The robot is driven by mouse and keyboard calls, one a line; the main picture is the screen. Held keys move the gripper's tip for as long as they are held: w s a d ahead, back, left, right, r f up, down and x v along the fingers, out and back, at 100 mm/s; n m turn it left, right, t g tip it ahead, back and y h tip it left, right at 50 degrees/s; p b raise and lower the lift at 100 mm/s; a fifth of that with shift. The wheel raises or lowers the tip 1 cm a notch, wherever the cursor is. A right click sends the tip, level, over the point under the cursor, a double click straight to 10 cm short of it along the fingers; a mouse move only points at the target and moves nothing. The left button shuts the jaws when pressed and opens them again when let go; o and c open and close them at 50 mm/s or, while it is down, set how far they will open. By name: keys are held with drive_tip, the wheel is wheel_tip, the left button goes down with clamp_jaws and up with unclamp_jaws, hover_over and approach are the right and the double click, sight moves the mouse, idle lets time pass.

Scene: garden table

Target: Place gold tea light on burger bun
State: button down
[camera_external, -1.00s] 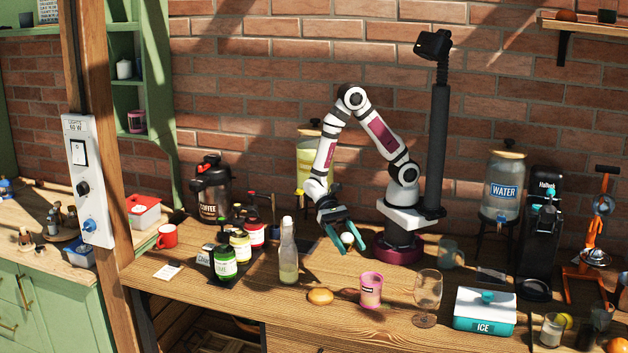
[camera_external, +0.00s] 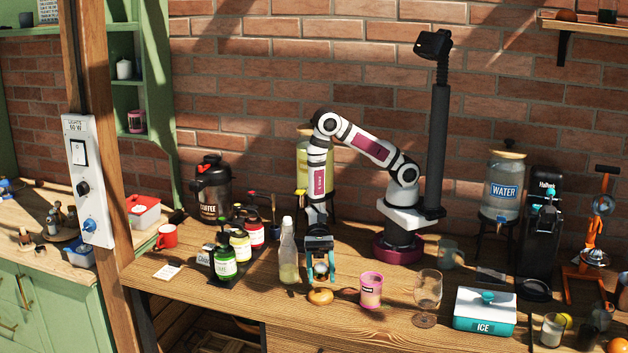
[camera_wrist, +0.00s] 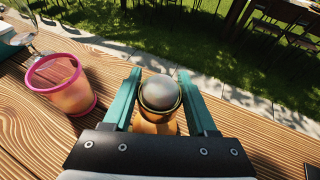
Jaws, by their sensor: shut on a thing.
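My gripper (camera_external: 320,272) has its teal fingers shut on the gold tea light (camera_wrist: 160,93), which shows a round greyish top with a gold rim between the fingers in the wrist view. In the external view the tea light (camera_external: 320,268) is small and pale between the fingertips. The burger bun (camera_external: 320,297) lies on the wooden table near its front edge, right below my gripper. In the wrist view the bun (camera_wrist: 156,124) is mostly hidden behind the tea light. I cannot tell whether the tea light touches the bun.
A pink cup (camera_external: 371,290) stands just right of the bun. A glass bottle (camera_external: 288,258) stands close on the left. A wine glass (camera_external: 427,292) and an ice box (camera_external: 485,312) are farther right. Syrup bottles (camera_external: 224,262) stand to the left.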

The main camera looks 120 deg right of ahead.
sight(321, 294)
wheel_tip(321, 294, down, 4)
drive_tip(key=shift+f, duration=0.2)
